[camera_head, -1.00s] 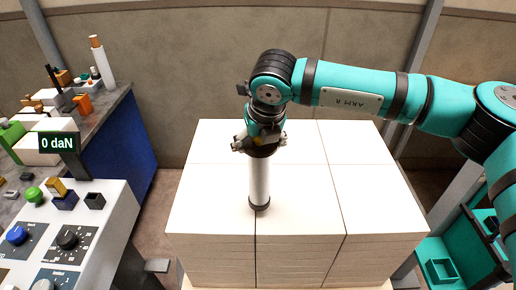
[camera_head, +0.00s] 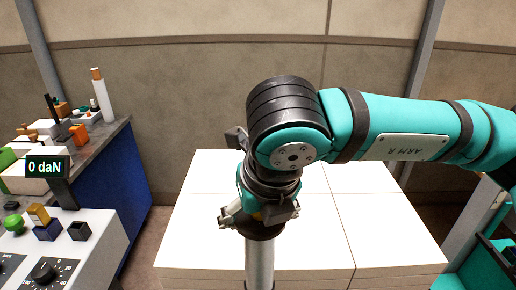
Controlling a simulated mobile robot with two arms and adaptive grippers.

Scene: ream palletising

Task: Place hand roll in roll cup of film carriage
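The hand roll (camera_head: 259,264) is a pale grey upright cylinder with a dark collar at its top. Its lower end is cut off by the bottom edge of the picture. My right gripper (camera_head: 260,218) is at its top with its fingers around the dark collar, and looks shut on it. The roll stands in front of the white ream stack (camera_head: 335,215) in the picture; I cannot tell its height from this view. My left gripper is not in view. No film carriage or roll cup can be made out.
At left is a control console (camera_head: 95,235) with knobs and a "0 daN" display (camera_head: 47,167). Behind it a cluttered bench (camera_head: 112,135) bears a tall white cylinder (camera_head: 102,98). A teal frame (camera_head: 482,262) stands at lower right. A wall closes the back.

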